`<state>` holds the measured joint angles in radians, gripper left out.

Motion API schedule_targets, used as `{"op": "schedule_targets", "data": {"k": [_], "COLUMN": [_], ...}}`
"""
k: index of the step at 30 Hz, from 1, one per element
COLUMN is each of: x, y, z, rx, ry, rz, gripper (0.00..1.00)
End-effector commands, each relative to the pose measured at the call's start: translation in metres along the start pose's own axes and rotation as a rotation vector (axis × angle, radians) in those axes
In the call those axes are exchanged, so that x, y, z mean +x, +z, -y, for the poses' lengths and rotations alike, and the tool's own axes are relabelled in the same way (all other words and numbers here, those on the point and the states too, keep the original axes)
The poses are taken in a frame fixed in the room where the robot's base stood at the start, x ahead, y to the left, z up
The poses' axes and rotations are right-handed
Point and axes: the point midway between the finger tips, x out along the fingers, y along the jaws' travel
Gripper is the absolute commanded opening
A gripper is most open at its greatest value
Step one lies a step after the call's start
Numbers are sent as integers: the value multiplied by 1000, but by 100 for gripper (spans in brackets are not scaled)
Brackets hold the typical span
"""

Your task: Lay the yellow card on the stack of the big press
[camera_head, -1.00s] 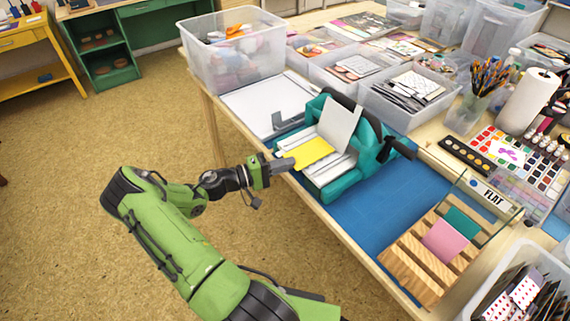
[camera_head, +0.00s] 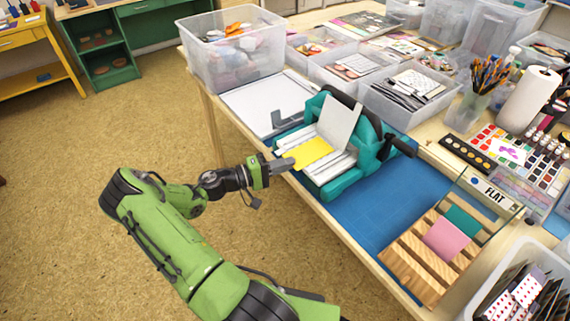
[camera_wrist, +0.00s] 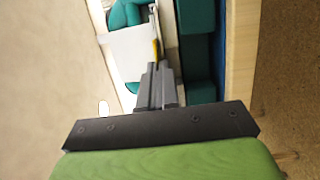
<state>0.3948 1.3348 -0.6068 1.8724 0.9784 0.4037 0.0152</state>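The yellow card (camera_head: 312,153) is over the white stack (camera_head: 338,167) on the bed of the teal big press (camera_head: 352,180). My gripper (camera_head: 283,164) is at the press's near left side, with its fingers at the card's left edge. In the wrist view the fingers (camera_wrist: 158,82) look closed together, and a thin yellow strip of the card (camera_wrist: 155,48) shows edge-on at their tips. They appear shut on the card. I cannot tell whether the card touches the stack. A white sheet (camera_head: 339,121) stands tilted up behind the card.
A wooden rack (camera_head: 408,255) holds a pink card (camera_head: 446,240) and a teal card (camera_head: 462,220) at the right. The press's dark crank handle (camera_head: 402,146) sticks out to the right. Plastic bins (camera_head: 232,60) stand behind. The blue mat (camera_head: 385,205) has clear room.

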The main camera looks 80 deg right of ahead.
Motion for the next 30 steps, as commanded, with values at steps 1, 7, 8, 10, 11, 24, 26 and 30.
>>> {"op": "schedule_targets", "data": {"k": [1, 7, 8, 10, 11, 24, 26, 30], "x": [0, 0, 0, 0, 0, -9, -13, -21], "y": [0, 0, 0, 0, 0, 2, 3, 5], "z": [0, 0, 0, 0, 0, 0, 0, 0], "rx": [-1, -1, -1, -1, -1, -1, -1, 0], "ry": [-1, -1, -1, -1, -1, -1, -1, 0], "rz": [0, 0, 0, 0, 0, -1, -2, -1], "gripper": [0, 10, 15, 25, 30, 31, 31, 31]}}
